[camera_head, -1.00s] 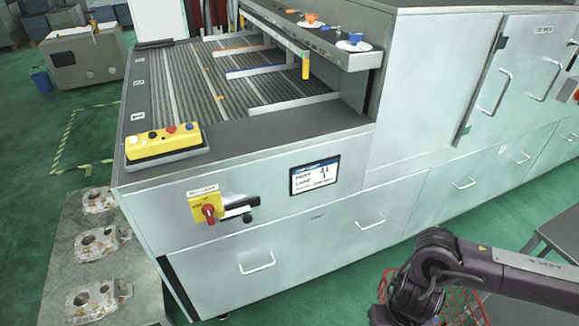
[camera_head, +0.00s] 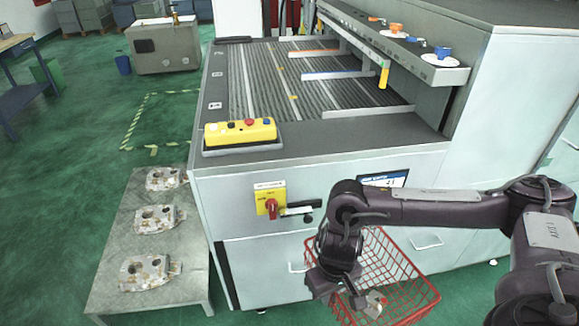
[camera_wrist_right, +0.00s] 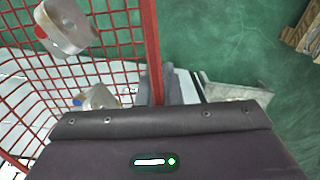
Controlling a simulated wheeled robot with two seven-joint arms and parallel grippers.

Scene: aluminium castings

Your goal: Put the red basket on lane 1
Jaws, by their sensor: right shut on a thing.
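The red basket (camera_head: 408,262) is a wire-mesh basket in front of the machine, at the lower right of the head view. My right gripper (camera_head: 335,278) is shut on its rim, and the arm hides part of the basket. In the right wrist view the red rim (camera_wrist_right: 152,50) runs between the fingers (camera_wrist_right: 157,86). Metal castings lie in the basket, one near the upper left (camera_wrist_right: 70,25) and one lower (camera_wrist_right: 100,97). The grey ribbed lanes (camera_head: 270,85) lie on top of the machine, with small white labels on the left edge, too small to read. My left gripper is out of view.
A yellow button box (camera_head: 240,134) sits on the machine's front left corner. A shelf (camera_head: 400,45) with coloured knobs overhangs the lanes' right side. A low table (camera_head: 115,270) with several castings stands at the left. Green floor beyond it is open.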

